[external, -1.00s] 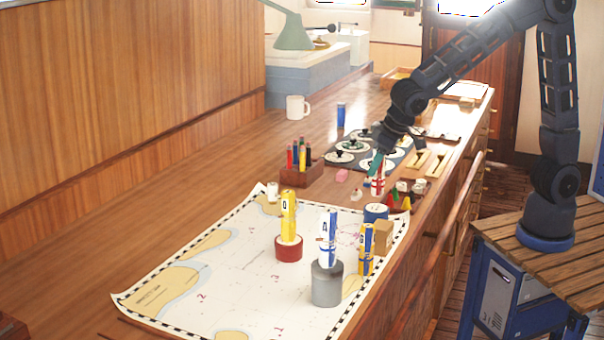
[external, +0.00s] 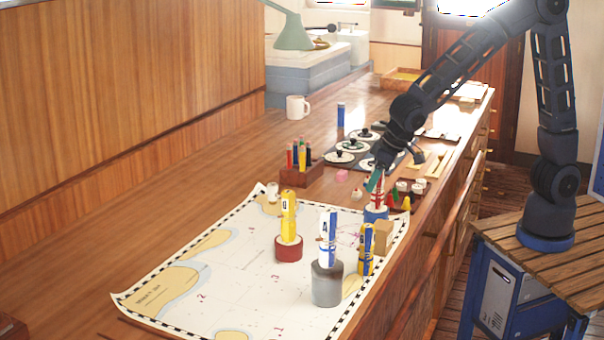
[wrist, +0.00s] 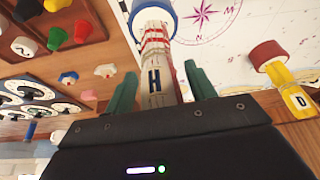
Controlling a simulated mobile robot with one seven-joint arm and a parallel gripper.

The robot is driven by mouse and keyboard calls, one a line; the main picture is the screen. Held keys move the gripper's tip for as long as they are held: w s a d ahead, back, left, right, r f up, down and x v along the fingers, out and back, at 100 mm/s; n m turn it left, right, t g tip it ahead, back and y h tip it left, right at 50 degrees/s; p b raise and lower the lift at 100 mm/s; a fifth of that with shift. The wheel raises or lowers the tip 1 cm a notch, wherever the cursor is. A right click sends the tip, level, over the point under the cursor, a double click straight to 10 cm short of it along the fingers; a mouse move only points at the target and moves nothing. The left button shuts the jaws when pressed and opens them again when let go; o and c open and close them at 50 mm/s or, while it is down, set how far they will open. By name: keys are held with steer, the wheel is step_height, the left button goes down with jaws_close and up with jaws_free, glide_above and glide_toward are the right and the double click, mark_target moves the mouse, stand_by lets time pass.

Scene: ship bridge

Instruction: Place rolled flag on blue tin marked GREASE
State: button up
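The rolled flag (external: 378,190), white with red stripes, stands upright on top of the blue tin (external: 376,214) at the right edge of the chart. In the wrist view the flag (wrist: 155,60) shows a dark H, and its far end meets the blue tin (wrist: 153,12). My gripper (external: 376,177) is over the flag's upper part. In the wrist view its green fingers (wrist: 160,85) stand on both sides of the flag with a gap on each side, so it is open. I cannot read the tin's marking.
A yellow flag (external: 288,215) stands on a red tin (external: 289,250). A blue and white flag (external: 328,238) stands on a grey tin (external: 327,285). A yellow-blue flag (external: 366,250) is beside a tan block (external: 383,236). A tray of coloured pieces (external: 404,193) is close right of my gripper.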

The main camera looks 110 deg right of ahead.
steer(key=shift+r, duration=0.15)
steer(key=v, duration=1.2)
steer(key=s+a+r+n+y, duration=0.1)
steer(key=s+a+n, duration=0.3)
steer(key=s, duration=1)
steer(key=s+a+r+n+t+y, duration=0.1)
steer(key=s+a+n, duration=0.3)
steer(key=s, duration=1)
steer(key=a+r+y, duration=0.1)
steer(key=a, duration=0.2)
steer(key=shift+s, duration=0.35)
steer(key=shift+r, duration=0.1)
